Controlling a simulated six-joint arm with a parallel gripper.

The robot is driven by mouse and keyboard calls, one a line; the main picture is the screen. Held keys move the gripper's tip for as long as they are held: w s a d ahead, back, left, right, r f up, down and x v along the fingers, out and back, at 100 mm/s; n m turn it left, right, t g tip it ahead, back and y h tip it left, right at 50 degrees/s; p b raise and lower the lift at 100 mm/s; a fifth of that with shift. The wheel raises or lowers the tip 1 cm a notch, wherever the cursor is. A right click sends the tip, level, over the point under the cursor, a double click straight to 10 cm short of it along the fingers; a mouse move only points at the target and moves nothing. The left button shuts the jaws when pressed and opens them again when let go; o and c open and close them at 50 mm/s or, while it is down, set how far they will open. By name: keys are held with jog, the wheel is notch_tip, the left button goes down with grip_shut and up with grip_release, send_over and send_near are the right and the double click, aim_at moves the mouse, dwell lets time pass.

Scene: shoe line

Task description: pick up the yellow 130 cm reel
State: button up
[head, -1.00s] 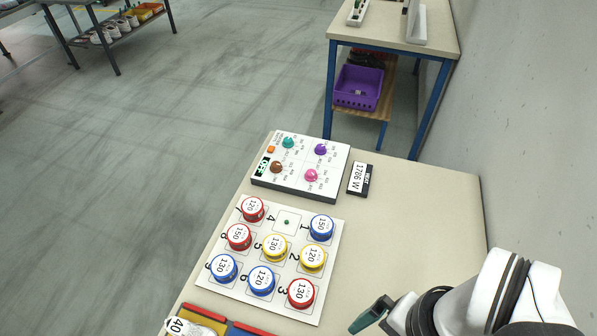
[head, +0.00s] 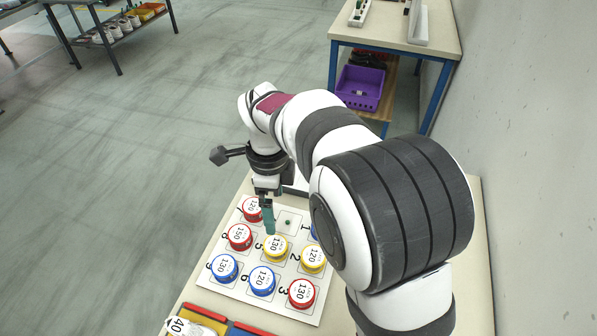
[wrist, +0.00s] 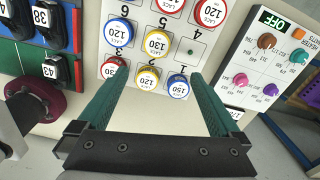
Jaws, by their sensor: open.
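The yellow 130 reel (head: 275,248) sits on the white numbered board (head: 325,212) at the place marked 5. In the wrist view the same yellow 130 reel (wrist: 157,43) lies ahead of the fingertips, in line with the gap between them. My gripper (head: 268,228) is open and points down above the board, its tip just over the yellow 130 reel's far edge in the head view. In the wrist view my gripper (wrist: 160,78) has its green fingers wide apart with nothing held. A yellow 120 reel (head: 313,257) sits beside the yellow 130 reel.
Red reels (head: 239,237) and blue reels (head: 262,281) surround it on the board. Place 4 is empty, with a green peg (wrist: 190,51). A control panel (wrist: 270,62) stands beside the board. Colored trays (head: 205,318) lie at the near edge. My arm hides the blue 150 reel's surroundings.

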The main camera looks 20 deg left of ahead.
aim_at(277, 244)
jog(key=f, duration=1.5)
jog(key=shift+s+f, duration=0.35)
jog(key=c, duration=1.4)
